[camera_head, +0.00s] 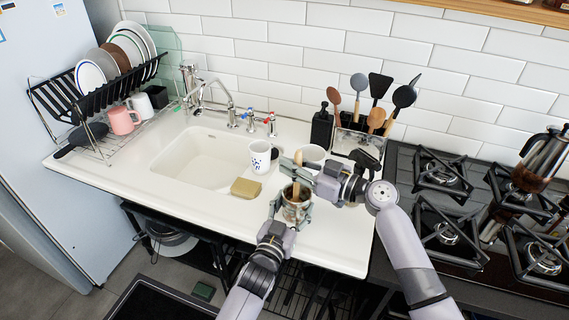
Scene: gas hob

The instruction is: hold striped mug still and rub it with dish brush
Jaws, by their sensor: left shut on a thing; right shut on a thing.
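The striped mug (297,211) stands on the white counter to the right of the sink, with its opening facing up. My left gripper (292,210) is shut on it from the front, and its fingers hide part of the mug's side. My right gripper (300,172) is above the mug, coming in from the right, shut on the dish brush (297,179). The brush's pale wooden handle points up, and its lower end reaches down at the mug's opening. The brush head is mostly hidden, so I cannot tell exactly where it touches.
A white mug with blue marks (260,157) and a tan sponge (246,188) are close by on the left, by the sink (196,160). The gas hob (440,225) is at right.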

